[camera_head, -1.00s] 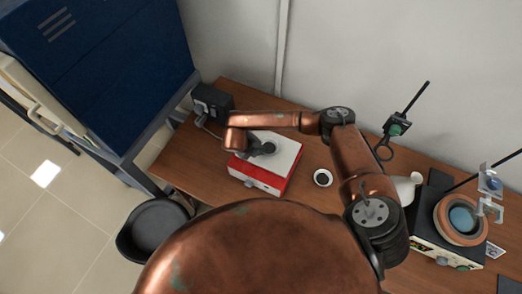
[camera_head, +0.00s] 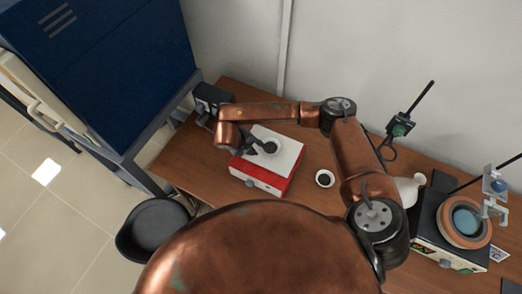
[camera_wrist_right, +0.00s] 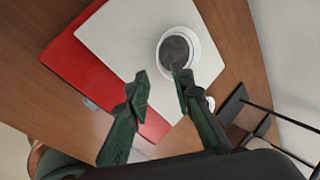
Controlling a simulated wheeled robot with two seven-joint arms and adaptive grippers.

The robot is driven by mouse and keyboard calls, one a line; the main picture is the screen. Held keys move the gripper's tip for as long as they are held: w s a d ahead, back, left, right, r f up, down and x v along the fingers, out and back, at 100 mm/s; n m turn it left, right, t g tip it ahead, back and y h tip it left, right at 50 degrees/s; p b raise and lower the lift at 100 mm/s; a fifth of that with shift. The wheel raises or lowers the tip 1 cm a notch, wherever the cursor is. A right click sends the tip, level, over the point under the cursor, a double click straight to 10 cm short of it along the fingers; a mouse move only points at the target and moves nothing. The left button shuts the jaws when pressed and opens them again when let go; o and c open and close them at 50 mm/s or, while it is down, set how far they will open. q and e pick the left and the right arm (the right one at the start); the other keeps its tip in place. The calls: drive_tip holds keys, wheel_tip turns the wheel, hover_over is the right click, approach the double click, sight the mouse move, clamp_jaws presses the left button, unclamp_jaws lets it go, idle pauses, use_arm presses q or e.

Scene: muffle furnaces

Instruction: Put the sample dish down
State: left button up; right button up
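The sample dish, a small white round dish with dark grey contents (camera_wrist_right: 192,38), sits on the white top of the red-and-white box (camera_wrist_right: 112,40). In the head view the dish (camera_head: 271,148) is near the middle of the white top (camera_head: 285,146). My right gripper (camera_wrist_right: 160,75) is open, its two green-black fingers apart. One fingertip overlaps the near side of the dish in the wrist view; I cannot tell whether it touches. In the head view my right gripper (camera_head: 258,146) is just left of the dish. My left gripper is not in view.
A second small white dish with dark contents (camera_head: 325,178) stands on the wooden table (camera_head: 205,165) right of the box. A dark device (camera_head: 212,98) is at the back left. A heater with a round mantle (camera_head: 462,222), a white flask and clamp stands are at the right.

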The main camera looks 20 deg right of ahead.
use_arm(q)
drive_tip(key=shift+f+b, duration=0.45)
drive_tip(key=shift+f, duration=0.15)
use_arm(e)
drive_tip(key=v, duration=0.5)
drive_tip(key=shift+a+r, duration=0.15)
drive_tip(key=shift+r, duration=0.1)
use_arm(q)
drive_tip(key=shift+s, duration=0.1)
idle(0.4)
